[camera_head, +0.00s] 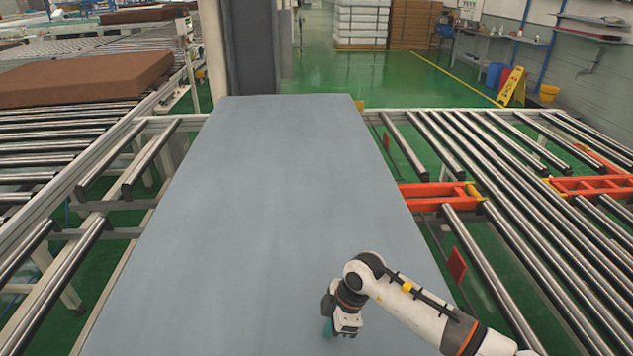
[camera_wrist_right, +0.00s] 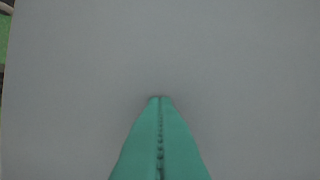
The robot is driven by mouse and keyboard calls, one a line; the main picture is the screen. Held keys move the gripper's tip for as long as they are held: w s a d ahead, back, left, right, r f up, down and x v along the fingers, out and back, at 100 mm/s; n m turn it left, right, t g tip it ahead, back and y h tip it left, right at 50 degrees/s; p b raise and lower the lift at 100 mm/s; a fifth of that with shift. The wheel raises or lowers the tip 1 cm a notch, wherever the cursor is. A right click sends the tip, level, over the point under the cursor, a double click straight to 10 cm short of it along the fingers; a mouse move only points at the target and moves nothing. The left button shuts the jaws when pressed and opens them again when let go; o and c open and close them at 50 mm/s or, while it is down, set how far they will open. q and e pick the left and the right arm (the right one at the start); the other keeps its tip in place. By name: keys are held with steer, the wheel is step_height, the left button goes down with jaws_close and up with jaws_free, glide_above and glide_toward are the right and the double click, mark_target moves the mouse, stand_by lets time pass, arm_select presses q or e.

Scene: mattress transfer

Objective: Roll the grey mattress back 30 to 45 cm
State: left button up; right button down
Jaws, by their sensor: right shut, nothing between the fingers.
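The grey mattress (camera_head: 250,190) is a long flat slab lying lengthwise on the roller conveyor in the head view. It runs from the bottom of the picture to a dark column at its far end. My right gripper (camera_head: 328,328) is over the near right part of the mattress, fingers pointing down. In the right wrist view its two green fingers (camera_wrist_right: 160,99) are together with nothing between them, and the grey mattress surface (camera_wrist_right: 80,80) fills nearly all the background. I cannot tell whether the fingertips touch it. My left gripper is not in view.
Steel rollers (camera_head: 520,200) extend to the right, with orange-red frames (camera_head: 440,192) among them. More rollers and a brown mattress (camera_head: 85,78) are at the left. The dark column (camera_head: 250,50) stands at the mattress's far end. A yellow floor sign (camera_head: 511,87) stands farther back.

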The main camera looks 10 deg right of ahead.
mark_target(309, 337)
steer(key=shift+s+d+f, duration=0.25)
steer(key=shift+d+f, duration=0.15)
steer(key=shift+f, duration=0.1)
steer(key=shift+a, duration=0.1)
steer(key=shift+a+r, duration=0.1)
steer(key=shift+a, duration=0.4)
steer(key=shift+w+a+r, duration=0.1)
steer(key=shift+w+a, duration=0.05)
steer(key=shift+a, duration=0.85)
steer(key=shift+w+a+r, duration=0.1)
steer(key=shift+w+a, duration=0.05)
steer(key=shift+a, duration=0.8)
